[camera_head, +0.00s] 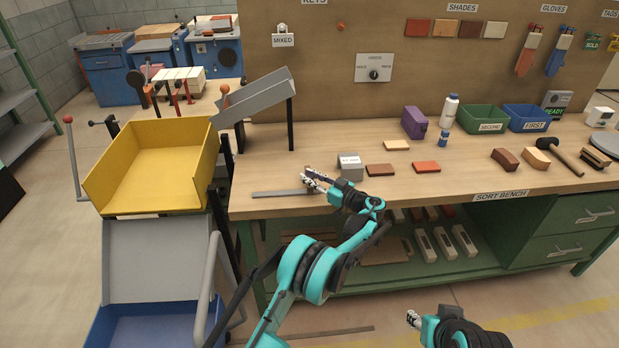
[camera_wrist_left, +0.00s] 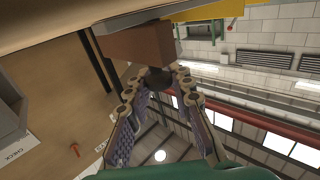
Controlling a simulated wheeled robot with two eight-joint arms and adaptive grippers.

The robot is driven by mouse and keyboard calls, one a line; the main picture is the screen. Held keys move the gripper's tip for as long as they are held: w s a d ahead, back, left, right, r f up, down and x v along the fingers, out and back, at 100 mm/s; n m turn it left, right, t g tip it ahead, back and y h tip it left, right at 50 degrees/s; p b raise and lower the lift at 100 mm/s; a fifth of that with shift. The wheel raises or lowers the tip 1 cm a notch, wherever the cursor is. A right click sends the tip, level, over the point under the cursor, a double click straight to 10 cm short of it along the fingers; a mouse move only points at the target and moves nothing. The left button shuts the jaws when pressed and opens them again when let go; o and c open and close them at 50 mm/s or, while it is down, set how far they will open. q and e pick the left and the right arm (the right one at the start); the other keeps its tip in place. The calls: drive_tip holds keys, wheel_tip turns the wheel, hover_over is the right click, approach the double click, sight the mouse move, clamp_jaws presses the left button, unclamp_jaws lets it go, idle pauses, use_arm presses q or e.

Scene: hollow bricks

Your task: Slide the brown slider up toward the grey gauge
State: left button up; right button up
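The brown slider (camera_wrist_left: 140,44) is a block with a dark round knob (camera_wrist_left: 158,79) in the left wrist view. The grey gauge (camera_head: 349,166), a labelled block, stands on the bench right of the slider. My right gripper (camera_head: 413,319) is low in the head view, apart from the bench, too small to read.
A flat grey strip (camera_head: 283,193) lies on the bench left of my left gripper. Brown and red bricks (camera_head: 380,170) lie right of the gauge. A yellow hopper (camera_head: 155,165) and a sloped grey chute (camera_head: 258,96) stand left. The bench front centre is mostly clear.

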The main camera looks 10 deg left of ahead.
use_arm(q)
drive_tip(key=o, duration=0.4)
drive_tip(key=shift+d, duration=0.1)
drive_tip(key=v, duration=1.1)
drive_tip(key=shift+s+d, duration=0.2)
drive_tip(key=shift+d, duration=0.15)
drive_tip(key=shift+r, duration=0.1)
